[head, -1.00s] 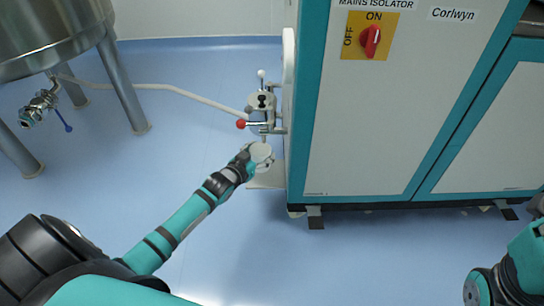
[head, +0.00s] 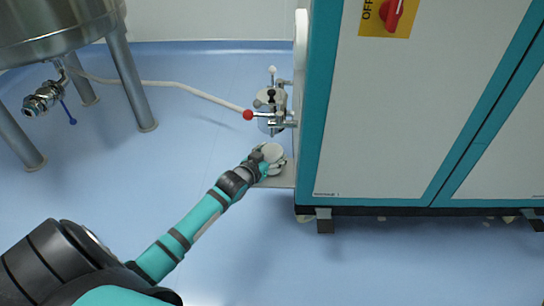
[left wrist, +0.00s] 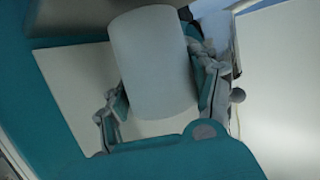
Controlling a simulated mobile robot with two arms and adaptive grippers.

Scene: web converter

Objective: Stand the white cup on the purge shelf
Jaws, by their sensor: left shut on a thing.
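The white cup (head: 273,152) is held in my left gripper (head: 264,159), which is shut on it. In the left wrist view the cup (left wrist: 152,62) fills the middle, with a finger of my left gripper (left wrist: 160,85) on each side. The purge shelf (head: 283,181) is a pale flat plate at the lower left side of the machine. The cup is over the shelf in the head view; I cannot tell whether its base touches the plate. A pale plate, seemingly the shelf (left wrist: 75,85), shows behind the cup in the left wrist view. My right gripper is out of view.
The machine cabinet (head: 400,120) closes off the right. A steel tank (head: 60,30) on legs is at left. The blue floor between is clear.

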